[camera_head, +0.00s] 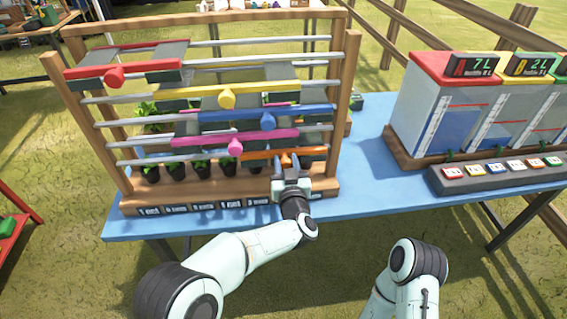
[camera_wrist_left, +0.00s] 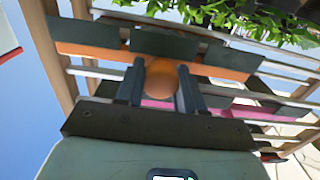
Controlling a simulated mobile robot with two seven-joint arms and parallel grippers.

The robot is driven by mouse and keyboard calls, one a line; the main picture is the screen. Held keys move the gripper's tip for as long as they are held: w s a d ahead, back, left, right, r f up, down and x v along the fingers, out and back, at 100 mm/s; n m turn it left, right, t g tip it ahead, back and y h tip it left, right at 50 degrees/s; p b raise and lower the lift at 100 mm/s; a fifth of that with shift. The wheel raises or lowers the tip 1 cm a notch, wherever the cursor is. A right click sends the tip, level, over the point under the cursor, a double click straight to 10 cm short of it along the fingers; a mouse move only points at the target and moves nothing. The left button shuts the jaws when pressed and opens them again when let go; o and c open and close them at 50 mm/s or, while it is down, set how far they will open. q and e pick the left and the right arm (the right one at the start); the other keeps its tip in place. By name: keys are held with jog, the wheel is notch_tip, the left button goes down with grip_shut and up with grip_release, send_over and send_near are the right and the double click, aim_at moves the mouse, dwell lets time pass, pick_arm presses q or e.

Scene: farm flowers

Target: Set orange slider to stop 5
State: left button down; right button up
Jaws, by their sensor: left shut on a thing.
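The orange slider (camera_head: 262,155) is the lowest coloured bar on the wooden rack (camera_head: 344,100), towards the right side of its rail. My left gripper (camera_head: 286,163) is at its knob, in front of the rack. In the left wrist view the round orange knob (camera_wrist_left: 162,77) sits between the two dark fingers of my left gripper (camera_wrist_left: 161,88), which is shut on it. The orange bar (camera_wrist_left: 222,70) runs behind the fingers. Small stop labels (camera_head: 205,206) line the rack's base, too small to read. My right gripper is out of view.
Above it are red (camera_head: 125,68), yellow (camera_head: 240,93), blue (camera_head: 265,116) and pink (camera_head: 220,141) sliders with knobs. Potted plants (camera_head: 175,171) stand behind the rails. A tank unit (camera_head: 430,110) and button panel (camera_head: 495,174) stand right on the blue table (camera_head: 375,190).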

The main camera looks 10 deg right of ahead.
pick_arm(q)
jog(key=c, duration=1)
grip_release()
jog(key=shift+d+r, duration=0.15)
jog(key=shift+d, duration=0.15)
jog(key=shift+o, duration=1.4)
jog(key=shift+d, duration=0.1)
jog(key=shift+s, duration=0.15)
jog(key=s, duration=1.3)
jog(key=shift+a+b, duration=0.35)
